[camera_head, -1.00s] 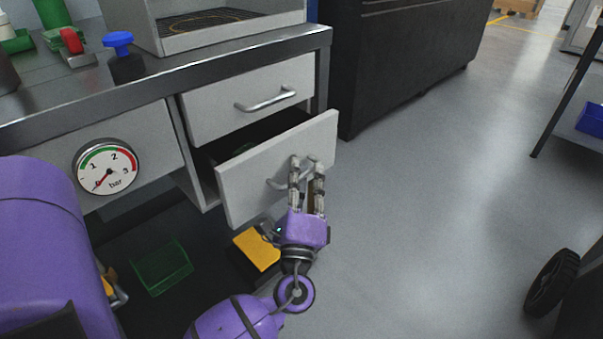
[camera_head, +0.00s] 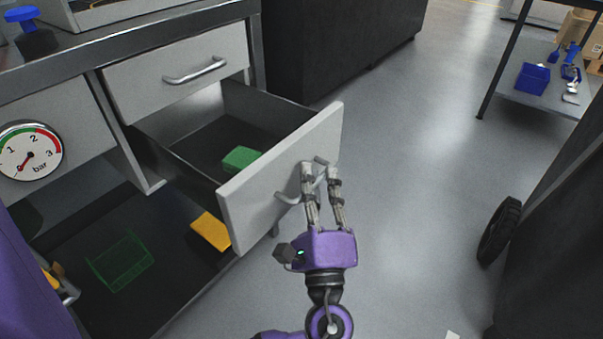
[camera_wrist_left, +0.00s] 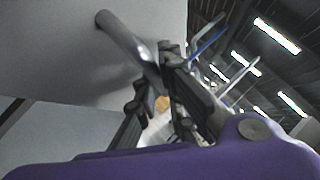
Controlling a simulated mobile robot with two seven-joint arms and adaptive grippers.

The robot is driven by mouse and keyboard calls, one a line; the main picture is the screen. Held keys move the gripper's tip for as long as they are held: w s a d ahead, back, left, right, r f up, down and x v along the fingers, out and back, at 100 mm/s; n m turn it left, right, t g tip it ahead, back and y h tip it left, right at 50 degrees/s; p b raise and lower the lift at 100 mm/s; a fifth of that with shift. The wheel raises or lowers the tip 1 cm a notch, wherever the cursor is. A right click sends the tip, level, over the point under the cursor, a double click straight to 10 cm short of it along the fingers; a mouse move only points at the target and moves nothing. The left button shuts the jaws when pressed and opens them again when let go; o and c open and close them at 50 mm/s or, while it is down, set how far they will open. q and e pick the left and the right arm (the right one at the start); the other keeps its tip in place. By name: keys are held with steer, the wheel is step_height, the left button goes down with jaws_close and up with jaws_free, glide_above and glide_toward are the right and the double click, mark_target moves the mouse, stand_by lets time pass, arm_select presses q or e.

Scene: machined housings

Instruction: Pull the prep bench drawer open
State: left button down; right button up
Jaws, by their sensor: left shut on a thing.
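The lower prep bench drawer (camera_head: 268,182) stands well open, its white front pulled out from the bench. A green block (camera_head: 241,159) lies inside it. My left gripper (camera_head: 320,172) is shut on the metal bar handle (camera_head: 286,199) of this drawer. In the left wrist view, the handle (camera_wrist_left: 122,38) runs down from the white drawer front (camera_wrist_left: 70,50) to between the fingers of my left gripper (camera_wrist_left: 160,85). The upper drawer (camera_head: 180,75) is closed.
A pressure gauge (camera_head: 29,151) is on the bench front at left. A green wire basket (camera_head: 120,262) and a yellow block (camera_head: 210,232) are low beneath the drawer. Grey floor between is clear.

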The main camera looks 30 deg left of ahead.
arm_select(q)
steer(key=shift+d+f, duration=0.1)
steer(key=shift+d, duration=0.2)
steer(key=c, duration=2.1)
jaws_free()
steer(key=shift+s, duration=0.1)
